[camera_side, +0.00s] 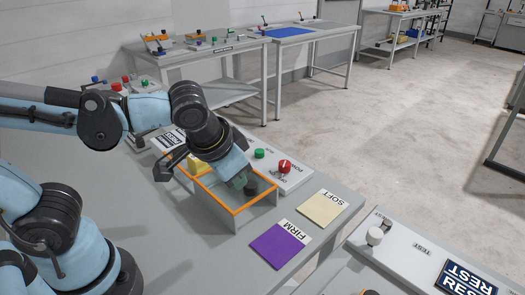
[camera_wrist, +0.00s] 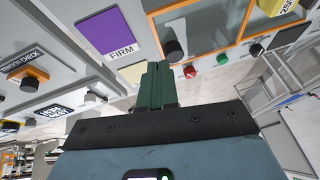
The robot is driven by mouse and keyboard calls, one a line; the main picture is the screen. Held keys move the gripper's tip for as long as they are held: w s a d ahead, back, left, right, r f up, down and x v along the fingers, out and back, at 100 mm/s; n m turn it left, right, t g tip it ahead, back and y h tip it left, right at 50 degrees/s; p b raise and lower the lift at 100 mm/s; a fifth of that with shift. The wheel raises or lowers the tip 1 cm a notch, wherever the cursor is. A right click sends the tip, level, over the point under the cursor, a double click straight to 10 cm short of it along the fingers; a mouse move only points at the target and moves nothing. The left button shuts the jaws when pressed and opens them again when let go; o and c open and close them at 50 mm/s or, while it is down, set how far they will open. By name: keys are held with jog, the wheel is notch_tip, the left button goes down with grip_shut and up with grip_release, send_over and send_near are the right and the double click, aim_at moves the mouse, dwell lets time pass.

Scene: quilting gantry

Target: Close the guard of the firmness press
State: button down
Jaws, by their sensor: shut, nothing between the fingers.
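The firmness press has a box with clear walls and an orange-edged frame (camera_side: 236,211), in front of its white panel. The orange frame (camera_wrist: 246,28) with its clear panes also fills the upper right of the wrist view. A black knob (camera_wrist: 174,50) sits at the frame's near edge there; it shows in the side view (camera_side: 251,188) just right of my fingers. My gripper (camera_side: 241,184) points down over the frame, its green fingers together and empty. In the wrist view the fingertips (camera_wrist: 156,66) appear just below the knob; contact is unclear. I cannot tell how far the guard is shut.
A yellow block (camera_side: 196,165) is partly hidden behind my wrist. The panel carries a green button (camera_side: 259,153) and red knob (camera_side: 284,166). A purple FIRM pad (camera_side: 277,246) and a cream SOFT pad (camera_side: 323,208) lie right of the box. Another panel (camera_side: 412,262) stands at the front right.

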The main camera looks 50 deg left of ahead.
aim_at(210, 170)
jog(key=s+d+r+y, duration=0.1)
jog(key=d+r+y, duration=0.15)
jog(key=d, duration=0.65)
jog(key=shift+t+y, duration=0.35)
jog(key=shift+t, duration=0.05)
jog(key=shift+w+a+f, duration=0.85)
jog(key=shift+a+f, duration=0.5)
jog(key=shift+f, duration=0.05)
jog(key=shift+w+a+f, duration=0.85)
jog(key=shift+a+f, duration=0.5)
jog(key=shift+f, duration=0.1)
jog(key=shift+w+a+f, duration=0.85)
jog(key=shift+a+f, duration=0.5)
jog(key=shift+f, duration=0.05)
jog(key=a, duration=1.7)
jog(key=shift+a, duration=0.15)
